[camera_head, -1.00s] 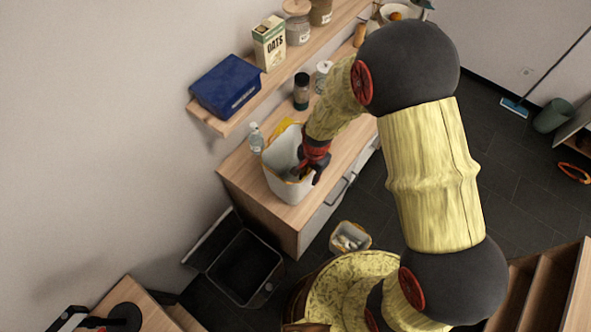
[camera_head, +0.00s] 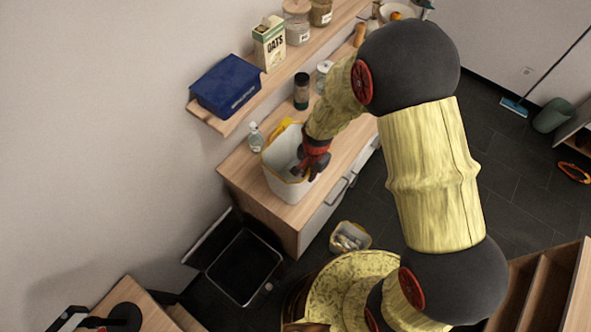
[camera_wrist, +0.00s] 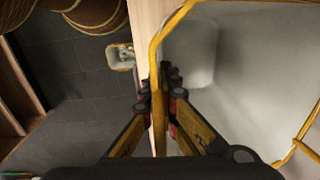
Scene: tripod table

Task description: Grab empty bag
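The white bag (camera_head: 283,181) with yellow edging stands upright and open on the wooden counter top. In the wrist view its pale inside (camera_wrist: 235,75) fills the right half and looks empty. A yellow band (camera_wrist: 156,60) runs along its near rim. My gripper (camera_head: 309,165) is at the bag's right rim, pointing down. In the wrist view the fingers (camera_wrist: 159,101) lie close on either side of the rim, one outside and one inside, and appear shut on it. The exact contact is partly hidden by the fingers.
A soap bottle (camera_head: 256,137) and a dark jar (camera_head: 301,91) stand on the counter near the bag. A shelf (camera_head: 236,118) with a blue box (camera_head: 227,86) hangs above. An open black bin (camera_head: 243,268) and a small container (camera_head: 349,238) stand on the floor.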

